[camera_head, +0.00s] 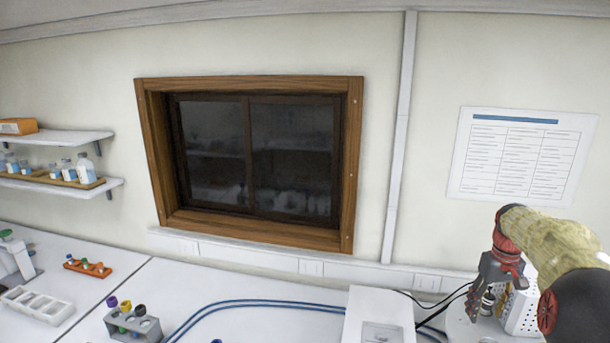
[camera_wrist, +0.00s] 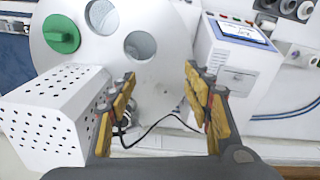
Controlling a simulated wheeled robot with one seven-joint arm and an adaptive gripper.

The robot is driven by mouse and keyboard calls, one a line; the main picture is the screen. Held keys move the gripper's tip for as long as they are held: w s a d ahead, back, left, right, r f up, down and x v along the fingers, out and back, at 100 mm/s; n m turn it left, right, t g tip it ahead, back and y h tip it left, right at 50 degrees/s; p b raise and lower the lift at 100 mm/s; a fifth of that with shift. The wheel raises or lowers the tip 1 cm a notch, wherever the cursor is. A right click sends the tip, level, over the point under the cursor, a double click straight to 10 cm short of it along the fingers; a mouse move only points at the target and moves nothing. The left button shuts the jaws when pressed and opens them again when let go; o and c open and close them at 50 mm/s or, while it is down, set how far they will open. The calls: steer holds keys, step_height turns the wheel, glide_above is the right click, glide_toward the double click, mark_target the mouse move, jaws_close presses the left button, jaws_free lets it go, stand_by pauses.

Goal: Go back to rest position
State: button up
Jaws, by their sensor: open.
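My gripper (camera_wrist: 163,108) is open in the wrist view, its two yellow-padded fingers spread with nothing held between them. Beyond the fingers are a white round-topped machine (camera_wrist: 75,30) with a green knob and round openings, and a white perforated box (camera_wrist: 50,118). In the head view my gripper (camera_head: 488,298) is at the lower right, pointing down over the white machine (camera_head: 462,328). The perforated box (camera_head: 520,312) is just to its right, partly hidden by my arm.
A white device with a screen (camera_wrist: 238,45) stands beside the machine. A grey tube rack (camera_head: 130,325), an orange rack (camera_head: 88,268) and a white tray (camera_head: 38,305) are on the left bench. Blue cables (camera_head: 250,303) cross the bench. Shelves (camera_head: 70,138) hang at left.

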steer(key=s+a+f+t+b, duration=0.1)
steer(key=s+a+f+b, duration=0.5)
steer(key=s+a+b, duration=0.2)
steer(key=s+a+f+t+b, duration=0.2)
steer(key=s+a+f+b, duration=0.4)
steer(key=s+a+b, duration=0.3)
steer(key=s+a+f+t+b, duration=0.2)
steer(key=s+a+f+b, duration=0.5)
steer(key=s+a, duration=0.6)
steer(key=shift+n+b, duration=0.3)
steer(key=shift+b, duration=0.65)
steer(key=shift+s+a+f, duration=0.1)
steer(key=shift+a, duration=0.05)
steer(key=shift+c, duration=1.1)
